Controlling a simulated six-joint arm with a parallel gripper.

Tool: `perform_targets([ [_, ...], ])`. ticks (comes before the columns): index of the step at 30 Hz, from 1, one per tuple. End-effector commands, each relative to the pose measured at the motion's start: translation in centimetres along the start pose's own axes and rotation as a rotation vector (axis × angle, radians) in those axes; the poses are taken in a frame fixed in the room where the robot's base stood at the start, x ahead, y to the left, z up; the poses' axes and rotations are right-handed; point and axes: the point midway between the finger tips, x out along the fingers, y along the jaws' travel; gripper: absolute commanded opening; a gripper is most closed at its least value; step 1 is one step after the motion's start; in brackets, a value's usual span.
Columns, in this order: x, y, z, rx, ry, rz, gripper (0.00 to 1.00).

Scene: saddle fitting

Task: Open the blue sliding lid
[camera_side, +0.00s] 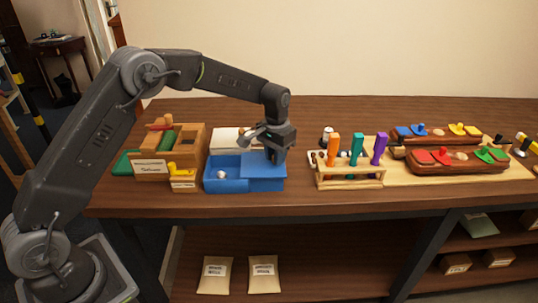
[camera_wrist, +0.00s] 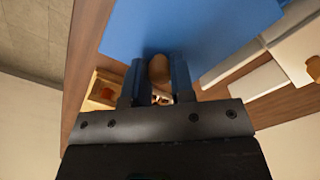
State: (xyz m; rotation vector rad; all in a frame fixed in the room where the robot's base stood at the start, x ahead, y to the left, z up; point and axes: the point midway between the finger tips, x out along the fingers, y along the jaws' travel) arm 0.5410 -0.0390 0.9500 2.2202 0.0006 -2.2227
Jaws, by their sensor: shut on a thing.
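A blue box (camera_side: 228,187) stands on the wooden table in the side view. Its blue sliding lid (camera_side: 258,172) covers the right part, and the left part is uncovered. A small whitish ball (camera_side: 221,174) shows inside the uncovered part. My gripper (camera_side: 275,157) is over the right half of the lid, pointing down. In the wrist view, the fingers of my gripper (camera_wrist: 158,82) are shut on a round tan wooden knob (camera_wrist: 159,66) on the blue lid (camera_wrist: 205,28). The contact at the knob is hidden in the side view.
A wooden box with blocks (camera_side: 185,138) and a small yellow item (camera_side: 181,178) stand left of the blue box. A white-topped box (camera_side: 225,138) is behind it. A wooden rack with coloured handles (camera_side: 350,178) stands to the right, across a bare gap of table.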

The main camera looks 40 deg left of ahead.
Motion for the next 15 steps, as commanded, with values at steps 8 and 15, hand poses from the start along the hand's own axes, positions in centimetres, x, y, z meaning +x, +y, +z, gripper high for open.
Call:
perform_targets([
  [8, -0.11, -0.06, -0.08, -0.001, 0.006, 0.000, 0.35],
  [15, -0.05, -0.04, -0.02, 0.000, 0.003, 0.000, 0.49],
])
